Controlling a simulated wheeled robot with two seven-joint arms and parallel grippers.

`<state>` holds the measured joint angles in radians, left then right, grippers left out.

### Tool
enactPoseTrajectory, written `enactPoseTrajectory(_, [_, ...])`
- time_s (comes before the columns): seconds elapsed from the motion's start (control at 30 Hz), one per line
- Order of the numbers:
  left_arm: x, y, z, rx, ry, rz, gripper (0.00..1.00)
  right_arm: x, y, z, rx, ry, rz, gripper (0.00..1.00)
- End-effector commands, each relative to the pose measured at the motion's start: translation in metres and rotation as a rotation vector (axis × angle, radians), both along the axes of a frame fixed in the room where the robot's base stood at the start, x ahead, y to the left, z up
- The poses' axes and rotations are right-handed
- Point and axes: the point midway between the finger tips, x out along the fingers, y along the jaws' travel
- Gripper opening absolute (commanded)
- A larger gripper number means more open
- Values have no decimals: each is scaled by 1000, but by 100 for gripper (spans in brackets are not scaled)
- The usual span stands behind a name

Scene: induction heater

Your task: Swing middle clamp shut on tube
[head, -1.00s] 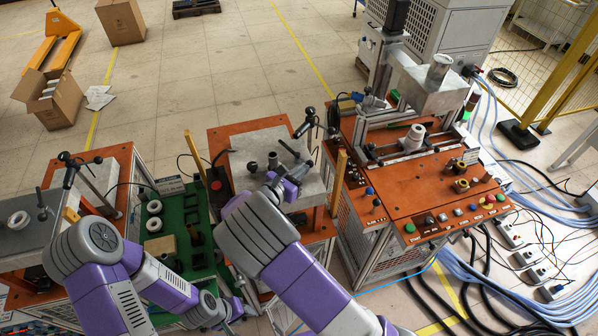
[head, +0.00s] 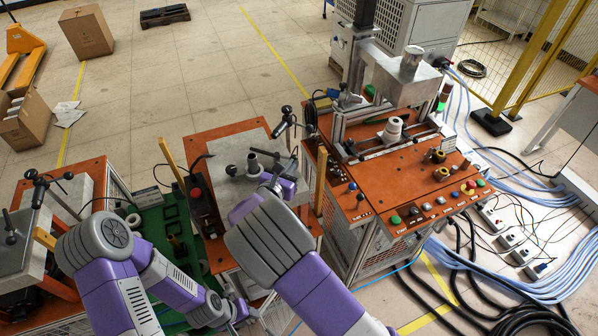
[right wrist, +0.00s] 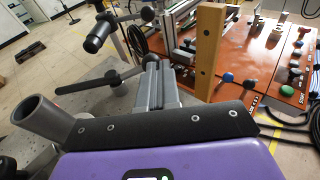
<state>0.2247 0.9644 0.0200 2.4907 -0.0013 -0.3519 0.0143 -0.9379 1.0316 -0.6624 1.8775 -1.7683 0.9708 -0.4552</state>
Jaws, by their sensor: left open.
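A dark bar with a round knob (right wrist: 112,77) passes by my right fingertips. My right gripper (head: 290,166) is at the block's right side, right of the tube; its fingers (right wrist: 152,62) look close together, their grip unclear. My left gripper (head: 243,308) is open, low in front of the station.
A yellow post (head: 320,180) stands just right of my right gripper. The orange control panel (head: 400,185) with buttons lies to the right. A green tray (head: 165,235) and the left station's clamp (head: 42,182) are at left. Cables cover the floor at right.

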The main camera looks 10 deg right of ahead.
Motion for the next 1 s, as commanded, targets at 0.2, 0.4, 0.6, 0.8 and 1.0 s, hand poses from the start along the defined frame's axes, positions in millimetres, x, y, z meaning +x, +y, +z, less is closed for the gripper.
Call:
enactPoseTrajectory(0.2, [0, 0, -10, 0, 0, 0, 43, 9, -10, -2, 1, 0, 4, 0])
enactPoseTrajectory(0.4, [0, 0, -18, 0, 0, 0, 43, 19, -22, -2, 1, -1, 3, 0])
enactPoseTrajectory(0.6, [0, 0, -24, 0, 0, 0, 43, 30, -30, -1, 1, -1, 4, 0])
enactPoseTrajectory(0.8, [0, 0, -27, 0, 0, 0, 43, 37, -33, -1, 1, 1, 6, 0])
enactPoseTrajectory(1.0, [0, 0, -26, 0, 0, 0, 43, 37, -34, 0, 0, 1, 6, 0])
